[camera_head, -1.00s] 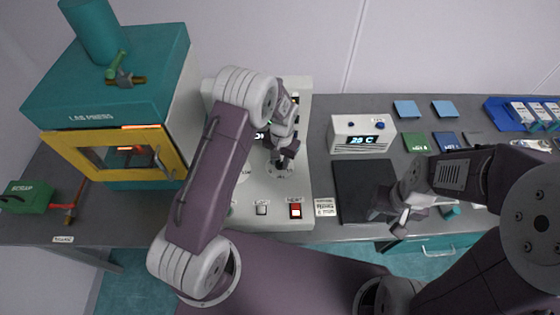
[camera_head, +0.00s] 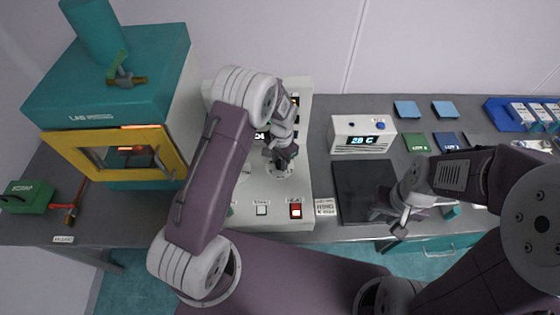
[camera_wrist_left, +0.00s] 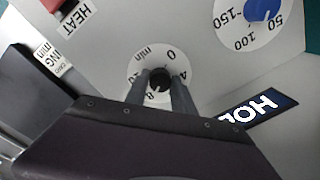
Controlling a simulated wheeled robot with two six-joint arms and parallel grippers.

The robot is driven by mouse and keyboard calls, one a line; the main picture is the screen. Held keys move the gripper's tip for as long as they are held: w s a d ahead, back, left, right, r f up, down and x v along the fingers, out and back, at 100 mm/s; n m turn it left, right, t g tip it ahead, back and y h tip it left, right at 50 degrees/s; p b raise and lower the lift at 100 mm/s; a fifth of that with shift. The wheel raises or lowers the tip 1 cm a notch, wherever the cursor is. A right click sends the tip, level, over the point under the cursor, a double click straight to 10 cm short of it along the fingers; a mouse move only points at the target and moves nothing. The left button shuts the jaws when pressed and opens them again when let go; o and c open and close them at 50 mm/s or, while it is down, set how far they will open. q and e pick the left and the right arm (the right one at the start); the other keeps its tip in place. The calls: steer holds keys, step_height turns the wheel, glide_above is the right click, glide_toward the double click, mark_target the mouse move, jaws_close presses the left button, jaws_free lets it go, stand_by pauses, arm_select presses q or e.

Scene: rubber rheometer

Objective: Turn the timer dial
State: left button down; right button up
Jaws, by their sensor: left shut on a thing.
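The timer dial is a black knob (camera_wrist_left: 159,80) at the centre of a round white scale (camera_wrist_left: 146,62) marked in minutes, on the grey panel of the machine. In the left wrist view, my left gripper (camera_wrist_left: 160,87) has its two fingers on either side of the knob and is shut on it. In the head view, my left gripper (camera_head: 281,160) points down at the timer scale (camera_head: 279,172), and its fingers hide most of the knob. My right gripper (camera_head: 402,222) hangs near the front edge of the black mat, away from the dial; its opening is unclear.
The red HEAT switch (camera_head: 295,211) and a pale switch (camera_head: 261,210) sit at the panel's front. A blue temperature knob (camera_wrist_left: 262,8) is beside the timer. A teal press (camera_head: 115,75) stands left, and a white display box (camera_head: 361,134) right.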

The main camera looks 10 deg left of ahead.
arm_select(q)
steer(key=shift+w+r, duration=0.15)
steer(key=shift+w, duration=0.05)
steer(key=c, duration=1.4)
jaws_free()
steer(key=shift+c, duration=0.2)
steer(key=o, duration=0.4)
steer(key=shift+c, duration=0.2)
steer(key=shift+s, duration=0.1)
step_height(320, 180, up, 9)
steer(key=b, duration=0.2)
steer(key=shift+s+d, duration=0.15)
